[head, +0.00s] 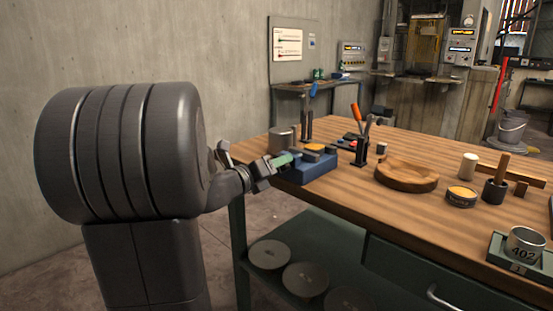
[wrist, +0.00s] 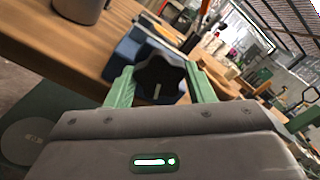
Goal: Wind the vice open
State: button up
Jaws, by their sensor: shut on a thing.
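The blue vice (head: 316,168) sits at the near left edge of the wooden workbench, and part of its blue body shows in the wrist view (wrist: 127,49). Its dark, lobed knob (wrist: 160,76) faces my wrist camera and carries a pale mark at its lower middle. My gripper (head: 287,159) reaches in from the left at the vice's end. Its green fingers stand on either side of the knob in the wrist view, shut on it. A yellow-orange round thing (head: 314,147) shows at the top of the vice. In the head view my gripper hides the knob.
A grey cylindrical pot (head: 281,139) stands close behind the vice. A wooden bowl (head: 407,174), a tin (head: 461,196) and a tool holder with an orange-handled tool (head: 356,113) stand to the right. Round discs (head: 269,254) lie on the lower shelf.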

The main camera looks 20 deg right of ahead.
jog(key=shift+s+f+n+p, duration=0.1)
jog(key=shift+f+n+p, duration=0.05)
jog(key=shift+n+p, duration=13.3)
jog(key=n+b, duration=0.4)
jog(key=n, duration=0.1)
jog(key=shift+b, duration=0.35)
jog(key=o, duration=1)
jog(key=shift+c, duration=0.2)
jog(key=shift+a, duration=0.1)
